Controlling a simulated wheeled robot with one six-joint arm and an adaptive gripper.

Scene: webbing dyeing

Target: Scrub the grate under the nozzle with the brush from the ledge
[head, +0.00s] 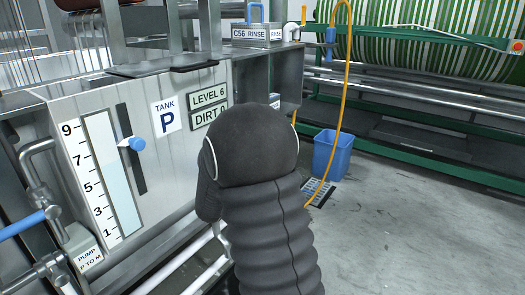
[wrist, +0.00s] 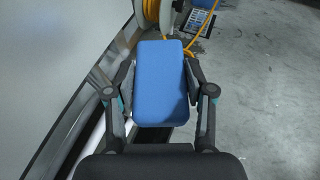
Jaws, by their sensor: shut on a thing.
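My gripper (wrist: 162,92) is shut on a blue block with rounded corners, which looks like the back of the brush (wrist: 160,80). One finger presses on each side of it. Its bristles do not show. The grate (head: 319,190) is set in the floor right of my arm in the head view. It also shows at the top of the wrist view (wrist: 198,22), beyond the brush and apart from it. A blue nozzle (head: 331,37) hangs on an orange hose above the floor. In the head view my arm hides the gripper and brush.
An orange hose (head: 347,85) loops down to the floor beside the grate. A blue bucket (head: 331,155) stands just behind the grate. The grey tank (head: 100,130) is close on the left, with pipes along its foot. The concrete floor (head: 420,220) on the right is clear.

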